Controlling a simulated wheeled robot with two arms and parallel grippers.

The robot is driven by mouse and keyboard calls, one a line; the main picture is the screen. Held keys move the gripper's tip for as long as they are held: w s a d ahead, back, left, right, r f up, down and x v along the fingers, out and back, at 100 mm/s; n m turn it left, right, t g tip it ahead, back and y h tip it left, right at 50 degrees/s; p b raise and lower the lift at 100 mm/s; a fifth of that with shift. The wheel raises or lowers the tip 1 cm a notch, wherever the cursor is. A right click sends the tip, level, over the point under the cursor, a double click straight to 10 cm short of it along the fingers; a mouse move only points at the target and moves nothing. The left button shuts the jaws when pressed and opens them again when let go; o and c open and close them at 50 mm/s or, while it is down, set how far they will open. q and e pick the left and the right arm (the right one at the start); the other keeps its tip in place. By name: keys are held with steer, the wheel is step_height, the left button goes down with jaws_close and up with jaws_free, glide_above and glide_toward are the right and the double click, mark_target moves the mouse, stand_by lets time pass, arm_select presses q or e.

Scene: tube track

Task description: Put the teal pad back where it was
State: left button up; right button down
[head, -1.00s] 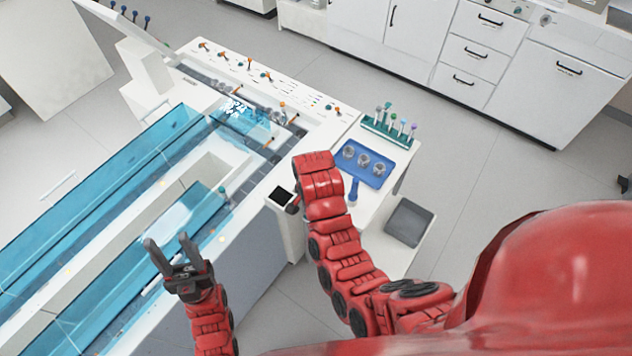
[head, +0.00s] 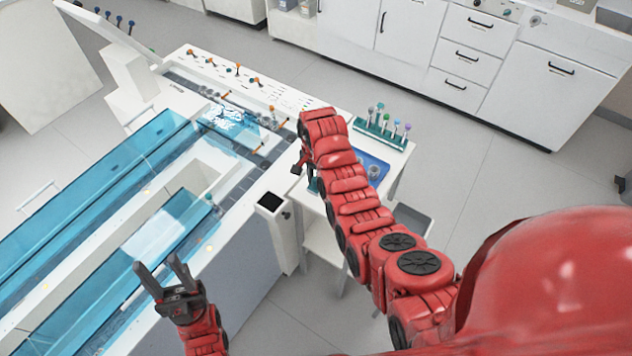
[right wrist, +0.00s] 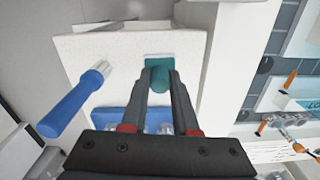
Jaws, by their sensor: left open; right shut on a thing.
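The teal pad (right wrist: 159,61) shows in the right wrist view at the white side table's surface, with a rounded teal grip above it. My right gripper (right wrist: 160,76) is shut on this grip. I cannot tell whether the pad touches the table. In the head view a bit of teal (head: 315,186) shows below my right gripper (head: 300,166), mostly hidden by the arm. My left gripper (head: 163,278) is open and empty, above the front of the long machine with blue covers.
The white side table (right wrist: 100,45) holds a blue-handled tool (right wrist: 75,102) left of the gripper and a blue tray (head: 375,166) with metal cups. A teal rack (head: 380,133) of tubes stands behind. The track machine (head: 232,222) lies to the left, with a black-topped post (head: 270,203) beside it.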

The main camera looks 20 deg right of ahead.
steer(key=shift+w+d+f, duration=0.1)
steer(key=shift+w+d, duration=0.35)
steer(key=shift+w, duration=0.35)
steer(key=shift+s+f+p, duration=0.1)
steer(key=shift+f+p, duration=0.6)
steer(key=shift+f, duration=1.05)
steer(key=shift+f, duration=0.1)
steer(key=shift+f+b, duration=0.15)
steer(key=shift+b, duration=0.3)
steer(key=c, duration=0.7)
jaws_free()
